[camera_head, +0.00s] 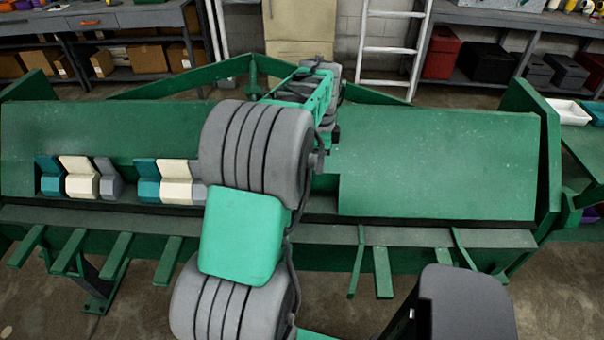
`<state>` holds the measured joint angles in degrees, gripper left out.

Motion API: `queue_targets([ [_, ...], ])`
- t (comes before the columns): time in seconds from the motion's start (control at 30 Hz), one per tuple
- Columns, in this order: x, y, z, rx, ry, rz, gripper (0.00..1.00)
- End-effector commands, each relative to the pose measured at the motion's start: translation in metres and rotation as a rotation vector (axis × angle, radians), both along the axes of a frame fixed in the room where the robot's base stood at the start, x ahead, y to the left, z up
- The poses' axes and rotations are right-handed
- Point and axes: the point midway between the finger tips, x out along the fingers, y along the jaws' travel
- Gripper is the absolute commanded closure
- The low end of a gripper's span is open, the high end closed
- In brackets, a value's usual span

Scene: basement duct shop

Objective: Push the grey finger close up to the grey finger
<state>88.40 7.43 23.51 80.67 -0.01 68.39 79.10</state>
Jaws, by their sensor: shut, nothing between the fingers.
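Finger blocks stand in a row on the green folding machine. At the left are a teal finger (50,177), a cream finger (82,179) and a grey finger (108,180), close side by side. After a gap come another teal finger (147,180), another cream finger (176,182) and a second grey finger (199,190). My arm hides the right part of this second grey finger. Anything further right behind the arm is hidden. My gripper is not visible; my own arm links cover the middle of the view.
The green machine (440,165) spans the view, with a bare sloping panel at right. Its front ledge (90,218) has several green bars sticking out. A white ladder (390,50) stands behind. A white tray (568,112) sits at far right.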

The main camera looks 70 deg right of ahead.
Motion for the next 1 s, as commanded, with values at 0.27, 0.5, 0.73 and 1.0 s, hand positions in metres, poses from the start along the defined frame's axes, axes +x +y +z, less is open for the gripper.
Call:
queue_targets([
  [0.27, 0.001, 0.001, -0.053, 0.005, 0.000, 0.002, 1.00],
  [0.5, 0.015, 0.003, -0.087, 0.000, 0.000, 0.008, 1.00],
  [0.73, 0.039, 0.009, -0.090, 0.000, 0.000, 0.004, 1.00],
  [1.0, 0.040, 0.009, -0.091, 0.000, 0.000, 0.003, 1.00],
])
